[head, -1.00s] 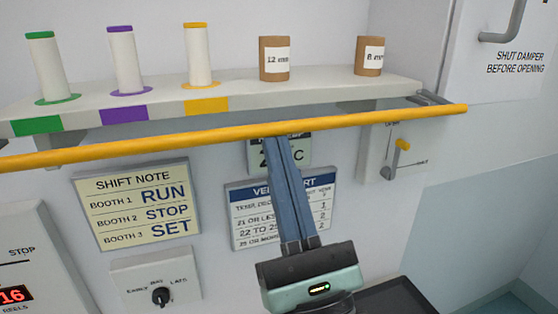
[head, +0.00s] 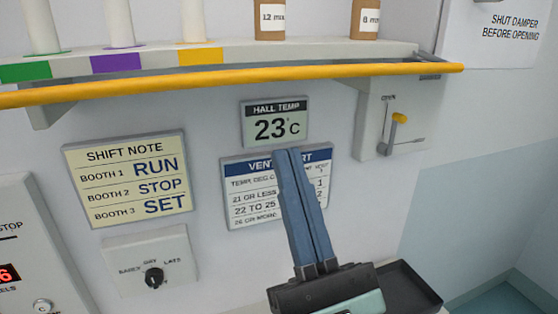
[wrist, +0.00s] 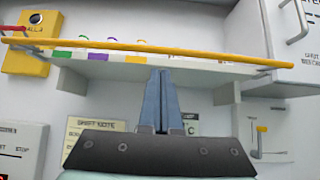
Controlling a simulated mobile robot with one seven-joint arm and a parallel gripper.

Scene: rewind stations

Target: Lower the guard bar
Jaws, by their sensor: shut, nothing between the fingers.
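The yellow guard bar (head: 230,78) runs across the front of the shelf in the head view, at about the shelf edge's height. It also crosses the upper part of the wrist view (wrist: 150,47). Its right end meets a grey bracket (head: 430,66) at the shelf's right end. My gripper (head: 288,152) is shut and empty. Its blue fingers point up, with their tips below the bar and apart from it in the head view, in front of the vent chart. In the wrist view the fingertips (wrist: 160,72) show just under the bar; the gap in depth is unclear.
The shelf (head: 300,50) holds spools and brown cores (head: 270,18). Below are the hall temperature sign (head: 274,124) reading 23 C, the vent chart (head: 245,190), a shift note (head: 128,178), a dial (head: 154,278), a yellow-knobbed lever (head: 399,118) and a dark tray (head: 410,288).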

